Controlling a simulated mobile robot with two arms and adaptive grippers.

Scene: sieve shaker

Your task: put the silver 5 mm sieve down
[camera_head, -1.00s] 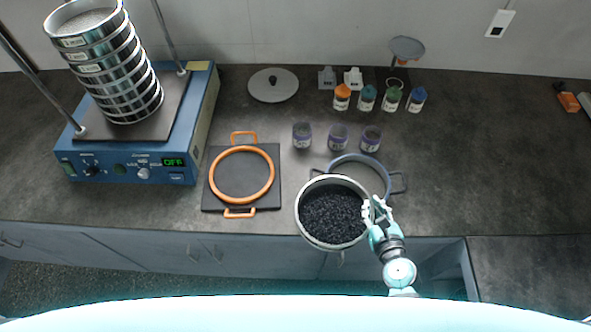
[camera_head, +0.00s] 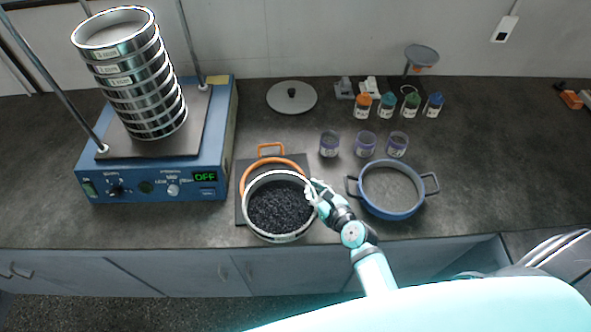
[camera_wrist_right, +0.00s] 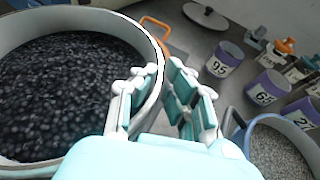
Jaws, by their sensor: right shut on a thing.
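The silver sieve (camera_head: 279,236) is full of dark granules and looks upright. My right gripper (camera_head: 316,191) is shut on its right rim. In the head view the sieve covers the front of the orange-handled pan (camera_head: 270,150) and its dark square mat (camera_head: 240,212). I cannot tell whether the sieve touches the pan. In the right wrist view the sieve wall (camera_wrist_right: 152,95) runs between the two fingers of my right gripper (camera_wrist_right: 160,85). The 5 mm marking is not readable. My left gripper is out of view.
A blue pan (camera_head: 392,212) with pale contents stands right of the sieve. The shaker (camera_head: 150,185) with a stack of sieves (camera_head: 135,85) stands at left, its display reading OFF. Purple-labelled jars (camera_head: 364,145), capped bottles (camera_head: 387,106) and a grey lid (camera_head: 292,98) stand behind.

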